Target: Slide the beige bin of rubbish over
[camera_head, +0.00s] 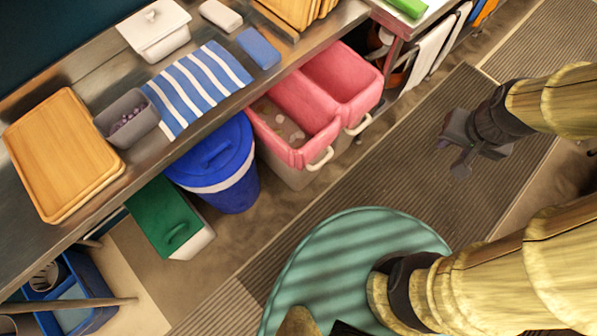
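A bin of rubbish (290,172) stands under the counter at centre, with a pink upper part, a beige lower body and a pale handle on its front. Pale lumps of rubbish (280,122) lie inside it. A similar pink bin (345,78) stands right beside it on the right, also with a pale handle. My gripper (449,158) is dark grey and hangs over the ribbed mat, to the right of the bins and apart from them. Its two fingers look spread, with nothing between them.
A blue lidded bin (222,165) stands close to the left of the rubbish bin. A green-lidded box (163,215) is farther left. The metal counter (80,72) overhangs the bins' back.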

